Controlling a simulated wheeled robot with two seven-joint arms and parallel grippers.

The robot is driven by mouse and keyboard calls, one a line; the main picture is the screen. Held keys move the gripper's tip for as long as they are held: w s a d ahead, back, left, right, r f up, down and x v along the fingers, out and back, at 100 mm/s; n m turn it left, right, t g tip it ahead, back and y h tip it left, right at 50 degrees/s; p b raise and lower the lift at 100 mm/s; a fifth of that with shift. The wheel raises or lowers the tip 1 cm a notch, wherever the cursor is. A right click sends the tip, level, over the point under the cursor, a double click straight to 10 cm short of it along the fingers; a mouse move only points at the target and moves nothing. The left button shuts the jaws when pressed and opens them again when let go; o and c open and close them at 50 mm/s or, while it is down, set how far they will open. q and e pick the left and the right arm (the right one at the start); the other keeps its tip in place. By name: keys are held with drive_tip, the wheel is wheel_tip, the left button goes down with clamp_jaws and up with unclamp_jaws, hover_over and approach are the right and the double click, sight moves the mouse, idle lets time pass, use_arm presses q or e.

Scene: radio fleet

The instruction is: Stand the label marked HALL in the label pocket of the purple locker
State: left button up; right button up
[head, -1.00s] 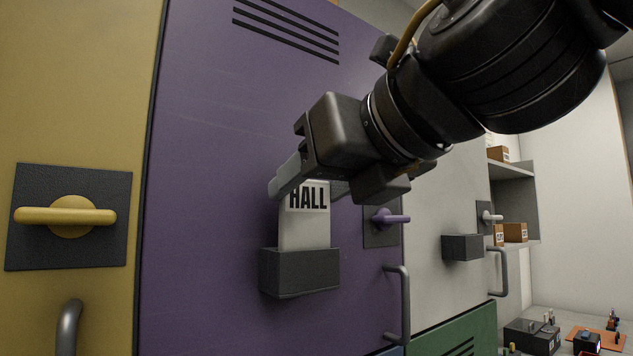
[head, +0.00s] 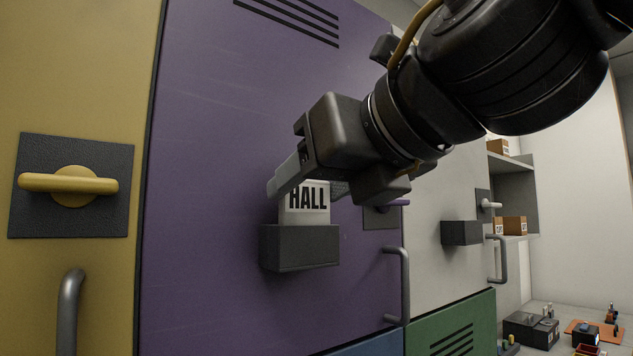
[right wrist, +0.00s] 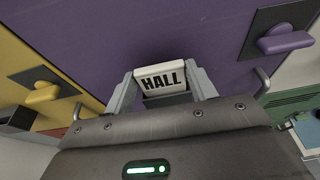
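The white label marked HALL (head: 305,201) is upright at the purple locker (head: 230,130). It also shows in the right wrist view (right wrist: 161,80). My right gripper (head: 312,186) is shut on the label, with a grey finger at each side edge, as the right wrist view also shows (right wrist: 161,88). The dark label pocket (head: 300,248) is on the purple door, straight below the gripper. The label's lower part is hidden behind the pocket's front wall, and its top with the lettering stands above the rim. My left gripper is not in view.
The purple locker's latch (head: 382,214) and handle (head: 402,285) are right of the pocket. A yellow locker (head: 75,90) with its own latch is at left. A pale locker (head: 450,200) with another pocket (head: 461,232) is at right.

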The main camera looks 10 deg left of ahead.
drive_tip(key=o, duration=0.4)
drive_tip(key=shift+o, duration=0.2)
drive_tip(key=b+v, duration=0.3)
drive_tip(key=v, duration=0.8)
drive_tip(key=shift+a, duration=0.15)
